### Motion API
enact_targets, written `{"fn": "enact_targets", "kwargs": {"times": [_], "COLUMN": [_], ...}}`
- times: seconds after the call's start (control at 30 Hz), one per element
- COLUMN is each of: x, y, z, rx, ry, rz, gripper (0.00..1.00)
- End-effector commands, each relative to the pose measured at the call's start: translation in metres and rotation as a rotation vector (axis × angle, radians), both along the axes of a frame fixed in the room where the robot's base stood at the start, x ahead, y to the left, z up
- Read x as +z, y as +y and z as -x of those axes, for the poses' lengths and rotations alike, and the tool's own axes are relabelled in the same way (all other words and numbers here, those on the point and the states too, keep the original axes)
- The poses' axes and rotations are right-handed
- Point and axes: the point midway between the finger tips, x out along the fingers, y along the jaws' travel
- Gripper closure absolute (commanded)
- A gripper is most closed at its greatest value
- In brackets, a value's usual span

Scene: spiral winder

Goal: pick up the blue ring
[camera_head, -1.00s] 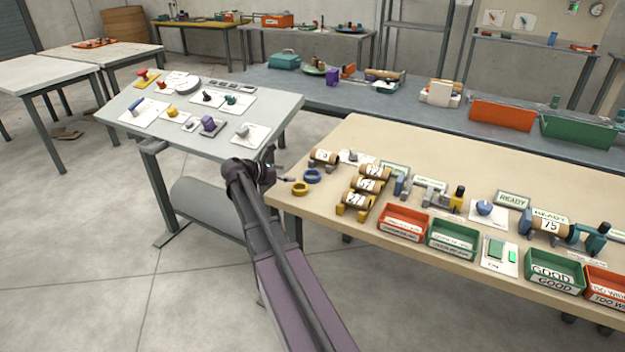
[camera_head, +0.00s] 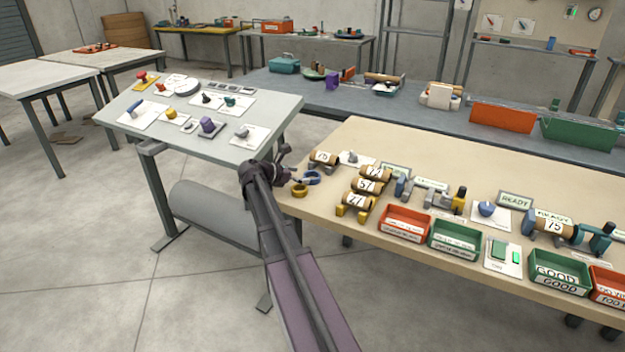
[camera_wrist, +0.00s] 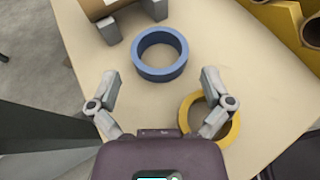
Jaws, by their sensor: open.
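The blue ring (camera_head: 312,178) lies flat near the left end of the beige workbench (camera_head: 440,160). In the wrist view the blue ring (camera_wrist: 160,54) is just ahead of my gripper (camera_wrist: 162,88), roughly centred between its two spread fingers. A yellow ring (camera_head: 299,190) lies beside it, nearer the bench's front edge. In the wrist view the yellow ring (camera_wrist: 236,125) is partly covered by my right finger. My gripper (camera_head: 288,165) is open and empty at the bench's left end. I cannot tell its exact height above the bench.
A cardboard roll on grey supports (camera_head: 324,158) stands just beyond the blue ring. Several labelled rolls on yellow supports (camera_head: 355,202) stand to the right. Red (camera_head: 405,223) and green (camera_head: 456,237) bins line the front edge. A grey table (camera_head: 260,110) stands to the left.

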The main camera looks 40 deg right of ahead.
Motion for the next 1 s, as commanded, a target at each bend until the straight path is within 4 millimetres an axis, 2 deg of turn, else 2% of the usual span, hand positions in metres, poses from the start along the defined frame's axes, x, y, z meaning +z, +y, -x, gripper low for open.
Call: {"fn": "enact_targets", "kwargs": {"times": [0.1, 0.33, 0.93, 0.97, 1.0], "x": [-0.010, -0.017, -0.016, -0.016, -0.016], "y": [-0.013, -0.033, -0.035, -0.035, -0.035], "z": [0.000, 0.003, 0.003, 0.003, 0.003], "rx": [-0.002, -0.001, 0.000, 0.000, 0.000], "ry": [0.000, -0.001, 0.000, 0.000, 0.000], "rz": [0.000, 0.000, 0.000, 0.000, 0.000], "gripper": [0.00, 0.00, 0.00, 0.03, 0.15]}}
